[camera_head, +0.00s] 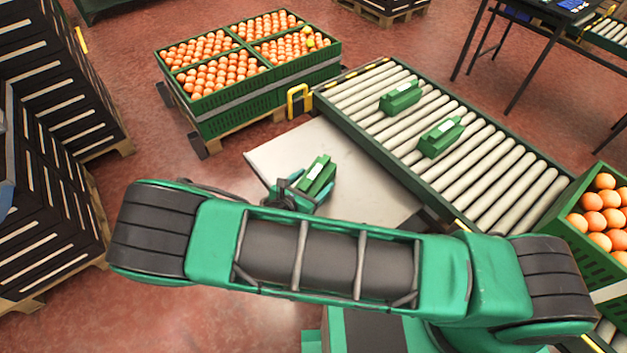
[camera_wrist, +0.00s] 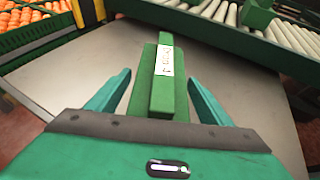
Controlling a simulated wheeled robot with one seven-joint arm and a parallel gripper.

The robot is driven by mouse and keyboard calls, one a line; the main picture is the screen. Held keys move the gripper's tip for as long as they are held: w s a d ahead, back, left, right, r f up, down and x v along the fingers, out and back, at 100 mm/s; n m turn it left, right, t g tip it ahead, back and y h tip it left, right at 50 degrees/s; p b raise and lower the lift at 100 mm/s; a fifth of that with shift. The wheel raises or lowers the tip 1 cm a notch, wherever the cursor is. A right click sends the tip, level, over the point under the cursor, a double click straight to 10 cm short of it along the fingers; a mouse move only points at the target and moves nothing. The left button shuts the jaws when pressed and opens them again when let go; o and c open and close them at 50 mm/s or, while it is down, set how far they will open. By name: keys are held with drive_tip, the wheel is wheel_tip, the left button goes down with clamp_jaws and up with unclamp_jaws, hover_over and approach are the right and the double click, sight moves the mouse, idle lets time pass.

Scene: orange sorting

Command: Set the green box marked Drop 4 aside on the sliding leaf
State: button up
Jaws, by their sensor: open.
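A green box (camera_head: 318,175) with a white label lies on the grey sliding leaf (camera_head: 375,190) beside the roller conveyor. My gripper (camera_head: 306,190) is at the leaf, and in the wrist view my gripper (camera_wrist: 158,92) is open. Its two teal fingers stand on either side of the near part of the box, with a gap on each side. Two similar green boxes, a far one (camera_head: 400,97) and a nearer one (camera_head: 440,137), lie on the rollers.
The roller conveyor (camera_head: 478,182) runs along the leaf's right side. A green crate of oranges (camera_head: 265,95) stands behind the leaf, and another crate (camera_head: 572,195) is at the right. Stacked dark crates (camera_head: 50,200) fill the left. The leaf is bare around the box.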

drive_tip(key=v, duration=1)
drive_tip(key=shift+s+a+r, duration=0.1)
drive_tip(key=shift+s+a, duration=0.15)
drive_tip(key=shift+s, duration=0.05)
drive_tip(key=w+d+r+m+g, duration=0.1)
drive_tip(key=d+r+m+g, duration=0.4)
drive_tip(key=d, duration=0.4)
drive_tip(key=w+d+r+m+g, duration=0.1)
drive_tip(key=d+r+m+g, duration=0.2)
drive_tip(key=d+r+m, duration=0.6)
drive_tip(key=w+d+r+m+g, duration=0.1)
drive_tip(key=d+r+m+g, duration=0.3)
drive_tip(key=d, duration=0.6)
drive_tip(key=s+d+r+m+y, duration=0.5)
drive_tip(key=s+d+r+m, duration=0.45)
drive_tip(key=d, duration=0.35)
drive_tip(key=s+d+r+m+y, duration=0.2)
drive_tip(key=s+m, duration=0.6)
drive_tip(key=s, duration=0.4)
drive_tip(key=shift+s+d+r+t, duration=0.25)
drive_tip(key=shift+s+r+t, duration=0.15)
drive_tip(key=shift+r, duration=0.45)
